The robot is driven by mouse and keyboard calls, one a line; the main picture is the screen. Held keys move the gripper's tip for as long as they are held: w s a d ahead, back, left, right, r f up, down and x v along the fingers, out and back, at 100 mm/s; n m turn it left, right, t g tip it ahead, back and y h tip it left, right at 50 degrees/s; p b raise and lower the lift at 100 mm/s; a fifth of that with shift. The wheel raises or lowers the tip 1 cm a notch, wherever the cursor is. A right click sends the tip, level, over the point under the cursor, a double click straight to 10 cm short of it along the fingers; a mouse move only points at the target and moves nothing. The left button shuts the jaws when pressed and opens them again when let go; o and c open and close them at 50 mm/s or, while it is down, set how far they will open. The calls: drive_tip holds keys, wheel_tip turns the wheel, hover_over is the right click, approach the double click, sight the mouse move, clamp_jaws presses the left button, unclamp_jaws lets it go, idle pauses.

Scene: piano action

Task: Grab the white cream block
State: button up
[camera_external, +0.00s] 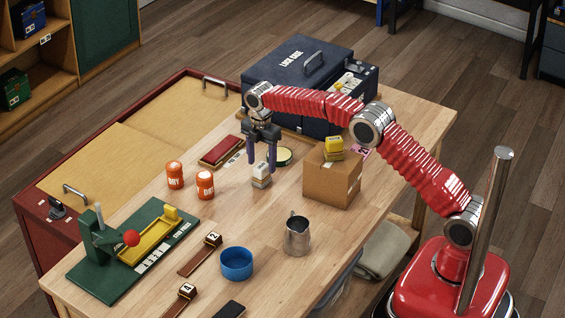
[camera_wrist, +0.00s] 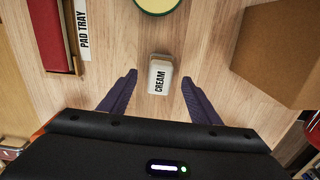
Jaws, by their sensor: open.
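The white cream block (camera_external: 261,176) stands on the wooden table under my gripper, with a white label and what looks like a light top. In the wrist view the block (camera_wrist: 160,76) bears the word CREAM and lies ahead of and between the two purple fingers. My gripper (camera_external: 262,168) points down with its fingers apart near the block's top. In the wrist view my gripper (camera_wrist: 160,95) is open and empty, with a gap between each finger and the block. I cannot tell the exact height of the fingertips over the table.
A cardboard box (camera_external: 332,183) with a yellow block on it stands right of the cream block. A round green-rimmed tin (camera_external: 284,156) is just behind. The red pad tray (camera_external: 221,151), two orange canisters (camera_external: 205,184), a steel pitcher (camera_external: 297,235) and a blue bowl (camera_external: 237,263) stand around.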

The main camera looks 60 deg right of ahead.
sight(262, 173)
drive_tip(key=shift+f, duration=0.25)
drive_tip(key=shift+a+f, duration=0.1)
drive_tip(key=shift+f, duration=2.35)
drive_tip(key=c, duration=1.2)
